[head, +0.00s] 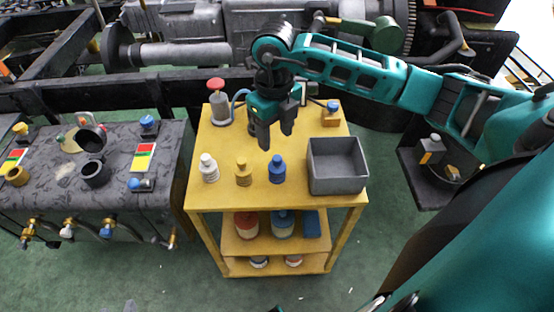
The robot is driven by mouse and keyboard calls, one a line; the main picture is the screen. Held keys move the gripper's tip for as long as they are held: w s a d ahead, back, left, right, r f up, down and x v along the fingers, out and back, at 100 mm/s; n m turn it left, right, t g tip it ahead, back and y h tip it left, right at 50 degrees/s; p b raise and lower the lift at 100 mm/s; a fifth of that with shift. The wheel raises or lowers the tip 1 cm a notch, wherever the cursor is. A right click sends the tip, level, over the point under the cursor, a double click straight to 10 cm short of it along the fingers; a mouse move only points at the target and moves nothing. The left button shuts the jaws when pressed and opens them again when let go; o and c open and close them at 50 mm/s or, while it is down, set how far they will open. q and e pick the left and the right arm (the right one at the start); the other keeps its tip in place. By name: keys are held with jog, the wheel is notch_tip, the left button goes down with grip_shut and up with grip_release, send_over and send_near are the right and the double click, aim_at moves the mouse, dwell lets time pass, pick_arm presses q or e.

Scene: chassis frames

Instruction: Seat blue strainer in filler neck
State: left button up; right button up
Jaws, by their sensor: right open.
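The blue strainer (277,169) stands upright on the yellow cart top (225,196), between a yellow one of similar shape (243,172) and a grey bin. My right gripper (277,139) points down above the cart, just above and behind the blue strainer in the picture. It is open, with nothing visible between its fingers. On the dark grey tank at the left, a black open cylinder (95,174) stands up and looks like a filler neck. Another dark round part (92,138) shows behind it; I cannot tell which is the filler neck. My left gripper is not in view.
A white strainer-like piece (209,168) stands left of the yellow one. The grey bin (337,165) is at the cart's right. A gap separates cart and tank (60,200).

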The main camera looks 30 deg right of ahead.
aim_at(277, 157)
jog(key=f, duration=0.8)
jog(key=shift+d, duration=0.2)
grip_shut()
dwell(0.4)
